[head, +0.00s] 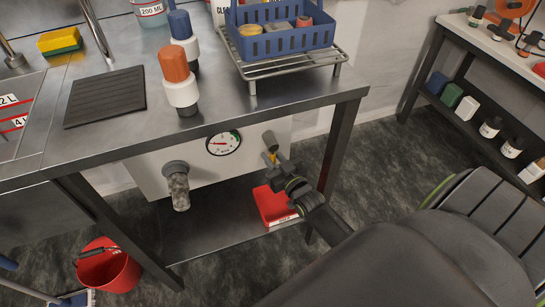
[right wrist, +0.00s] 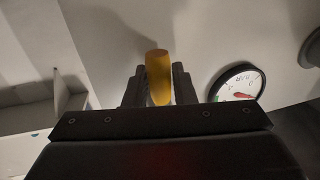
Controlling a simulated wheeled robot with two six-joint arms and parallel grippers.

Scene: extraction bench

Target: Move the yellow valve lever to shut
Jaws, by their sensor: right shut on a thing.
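The yellow valve lever (right wrist: 159,75) stands between the fingers of my right gripper (right wrist: 159,92) in the right wrist view. In the head view only a small yellow bit of the lever (head: 272,157) shows, beside a grey valve fitting (head: 269,141) on the white panel (head: 215,163) under the bench. My right gripper (head: 277,165) is shut on the lever there, and its fingers hide much of it. The lever's exact angle is hard to tell. My left gripper is not in view.
A round gauge (head: 223,143) and a grey pipe outlet (head: 178,187) sit left of the valve. The bench top (head: 225,110) overhangs above. A bench leg (head: 340,145) stands close to the right. A red bin (head: 272,205) lies below, and a red bucket (head: 108,268) stands on the floor.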

